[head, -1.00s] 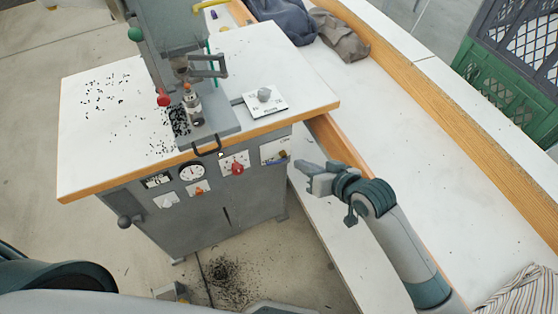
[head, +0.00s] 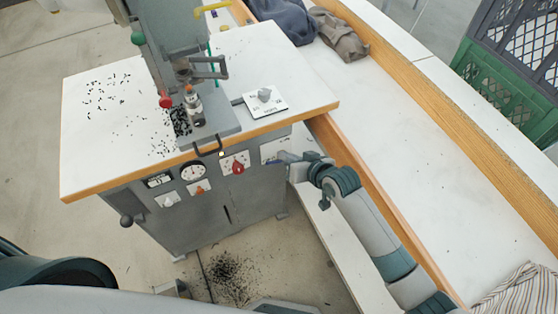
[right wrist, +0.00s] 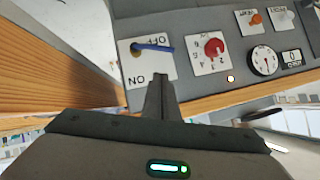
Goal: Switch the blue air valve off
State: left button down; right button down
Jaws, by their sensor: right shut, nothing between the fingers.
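The blue air valve lever (right wrist: 155,47) shows in the right wrist view on a white plate (right wrist: 135,68) on the press's grey front panel. It lies sideways from a brass-coloured pivot at its left and overlaps the OFF lettering, which appears upside down. ON is at the plate's lower left. My right gripper (right wrist: 158,80) is shut and empty, its fingertips in front of the plate, just below the lever in this view. I cannot tell whether they touch it. In the head view the right gripper (head: 283,158) is at the panel's right end and partly hides the valve. My left gripper is not in view.
A red knob (head: 238,168), a gauge (head: 193,171) and an orange switch (head: 199,189) sit beside the valve. The press table's wooden edge (head: 270,129) overhangs the panel. A long white bench (head: 400,150) with a wooden rim runs at the right.

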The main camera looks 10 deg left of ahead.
aim_at(271, 163)
jog(key=shift+w+a+f+p, duration=0.15)
jog(key=shift+a+f, duration=0.2)
jog(key=shift+f, duration=0.35)
jog(key=shift+a+f+p, duration=0.1)
jog(key=shift+a+f, duration=0.3)
jog(key=shift+f, duration=0.35)
jog(key=shift+w+a+f+p, duration=0.15)
jog(key=shift+a+f, duration=0.2)
jog(key=shift+f, duration=0.35)
jog(key=shift+s, duration=0.15)
jog(key=shift+s+a+f+n+h+p, duration=0.4)
jog(key=shift+a+f+h+p, duration=0.15)
jog(key=shift+p, duration=0.35)
jog(key=shift+a+f, duration=0.1)
jog(key=shift+f, duration=0.2)
jog(key=shift+r, duration=0.2)
jog(key=shift+r+p, duration=0.6)
jog(key=shift+p, duration=0.2)
jog(key=shift+r, duration=0.15)
